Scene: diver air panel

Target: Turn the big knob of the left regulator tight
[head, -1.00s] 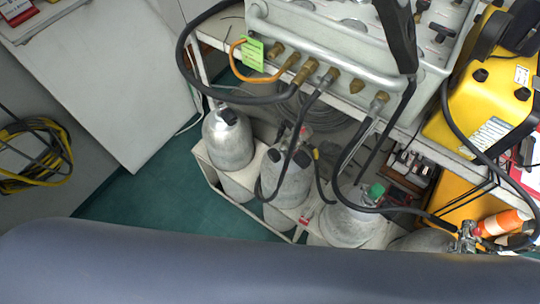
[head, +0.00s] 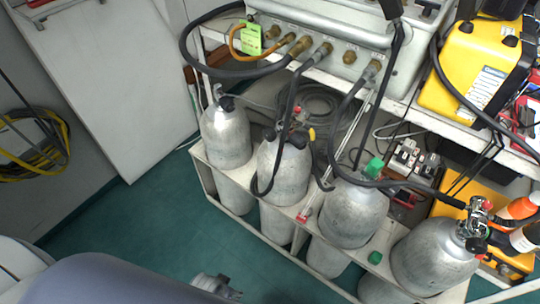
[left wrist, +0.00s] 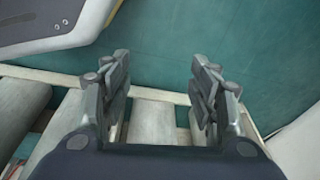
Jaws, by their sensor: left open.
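I cannot single out the left regulator or its big knob. The leftmost cylinder (head: 226,138) has a dark valve fitting (head: 226,102) on top. The second cylinder (head: 284,172) has a valve with dark and yellow parts (head: 300,137). The rightmost cylinder (head: 434,256) carries a metal fitting with hoses (head: 478,218). My left gripper (head: 216,287) shows partly at the bottom of the head view, in front of the rack and apart from these fittings. In the left wrist view my left gripper (left wrist: 163,78) is open and empty. My right gripper is not in view.
A cream rack (head: 240,230) holds the cylinders. Above it stands a grey panel (head: 330,30) with brass fittings and black hoses. A yellow case (head: 465,75) sits at upper right. Green floor (head: 120,225) is clear left of the rack.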

